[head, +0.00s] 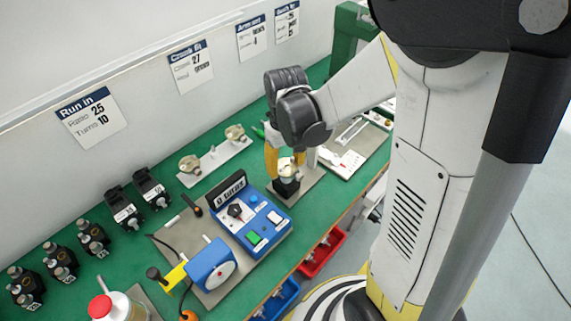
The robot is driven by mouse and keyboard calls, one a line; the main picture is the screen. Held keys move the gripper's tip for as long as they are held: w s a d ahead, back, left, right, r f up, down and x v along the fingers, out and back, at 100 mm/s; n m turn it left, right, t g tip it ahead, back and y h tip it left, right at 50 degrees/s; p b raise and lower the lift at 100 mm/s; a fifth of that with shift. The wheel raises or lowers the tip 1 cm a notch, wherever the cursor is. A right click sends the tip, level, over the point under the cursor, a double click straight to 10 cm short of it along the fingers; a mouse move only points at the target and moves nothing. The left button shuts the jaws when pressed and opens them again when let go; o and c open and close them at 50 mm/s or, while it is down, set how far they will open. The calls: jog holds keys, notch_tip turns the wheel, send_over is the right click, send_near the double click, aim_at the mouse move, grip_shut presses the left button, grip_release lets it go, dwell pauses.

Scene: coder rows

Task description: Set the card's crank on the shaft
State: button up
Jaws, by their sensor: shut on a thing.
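My gripper (286,166), with yellow fingers, points down over a small black fixture (286,188) on a grey plate. It is shut on a cream part (288,164), seemingly a crank, at the top of the fixture. The shaft is hidden, and I cannot tell whether the part is seated on it. Two similar cream cranks, one on the left (190,164) and one on the right (235,133), sit on a white rack (214,158) with bare room between them. The crank card (191,68) on the wall appears to read 27; its smaller text is unclear.
A blue control box (250,219) with a turns display stands close to the fixture, front left. A blue and yellow device (208,268) sits nearer. Several black motors (124,212) line the left. A tray (342,162) lies to the right. Red (322,252) and blue bins hang below the bench edge.

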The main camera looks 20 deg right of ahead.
aim_at(286, 165)
jog(key=shift+f+b, duration=0.35)
dwell(0.5)
jog(key=o, duration=1.3)
notch_tip(286, 165, up, 12)
